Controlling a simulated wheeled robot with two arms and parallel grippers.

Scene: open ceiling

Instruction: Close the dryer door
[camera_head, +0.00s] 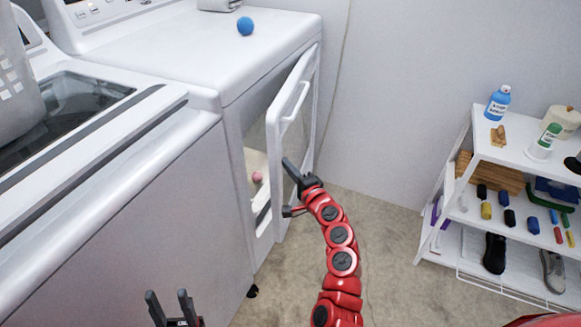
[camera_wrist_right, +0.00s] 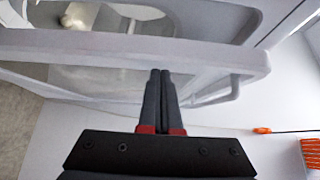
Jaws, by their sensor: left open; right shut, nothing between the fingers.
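The white dryer (camera_head: 205,55) stands at the back left. Its white door (camera_head: 274,135) is ajar, with a gap showing the drum opening. A white curved handle (camera_head: 293,103) is on the door. My right gripper (camera_head: 289,168) is shut and empty, close to the lower part of the door; contact cannot be told. In the right wrist view, the shut fingers (camera_wrist_right: 160,73) point at the door's white frame (camera_wrist_right: 130,45). My left gripper (camera_head: 169,295) is open and empty, low in front of the washer, away from the door.
A washer (camera_head: 150,215) stands left of the dryer with a basket (camera_head: 15,90) on it. A blue ball (camera_head: 245,26) lies on the dryer. A pink item (camera_head: 257,177) shows in the opening. A white shelf (camera_head: 505,150) holds shoes and bottles at right. The floor between is clear.

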